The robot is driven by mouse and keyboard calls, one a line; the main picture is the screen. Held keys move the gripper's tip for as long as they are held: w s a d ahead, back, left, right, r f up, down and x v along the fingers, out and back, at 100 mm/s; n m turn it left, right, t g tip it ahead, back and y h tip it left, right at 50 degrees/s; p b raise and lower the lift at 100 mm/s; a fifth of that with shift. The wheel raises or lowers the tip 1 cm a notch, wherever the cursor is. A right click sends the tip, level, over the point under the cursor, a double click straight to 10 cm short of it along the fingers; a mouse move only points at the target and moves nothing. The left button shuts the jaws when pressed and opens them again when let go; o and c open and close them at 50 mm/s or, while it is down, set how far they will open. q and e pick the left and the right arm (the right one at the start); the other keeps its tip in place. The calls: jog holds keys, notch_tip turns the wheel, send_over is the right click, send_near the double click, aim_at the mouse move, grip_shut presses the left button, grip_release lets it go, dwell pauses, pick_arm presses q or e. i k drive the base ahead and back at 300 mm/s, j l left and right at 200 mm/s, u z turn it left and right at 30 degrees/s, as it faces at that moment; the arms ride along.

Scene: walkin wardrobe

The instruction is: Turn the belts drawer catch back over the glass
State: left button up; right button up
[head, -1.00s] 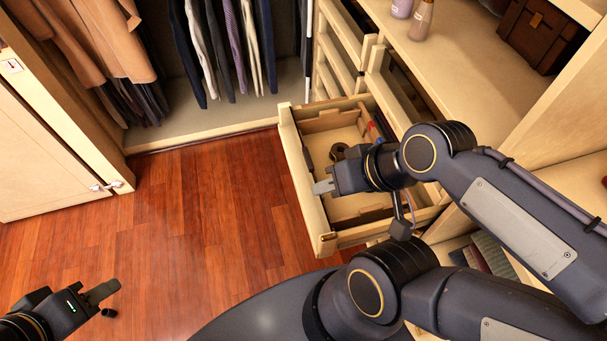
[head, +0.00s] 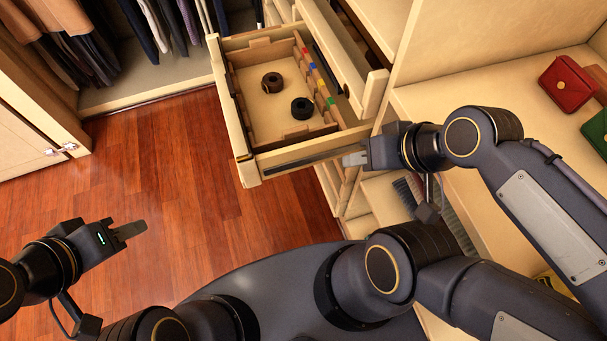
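The belts drawer (head: 238,130) stands pulled out in the upper middle of the head view. I cannot make out the catch or the glass. My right gripper (head: 350,159) is beside the drawer's near side, at its right end; contact is unclear. My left gripper (head: 140,229) is over the floor at lower left, away from the drawer, with nothing seen in it. Neither gripper's finger gap is clear.
Hanging clothes (head: 150,22) fill the back left. A cabinet door (head: 25,145) is at far left. A shelf on the right bears a red bag (head: 568,84) and a green bag (head: 597,130). The wooden floor (head: 170,160) left of the drawer is clear.

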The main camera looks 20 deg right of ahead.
aim_at(244, 158)
jog(key=j+z, duration=0.35)
jog(key=j, duration=0.3)
jog(key=z, duration=1.35)
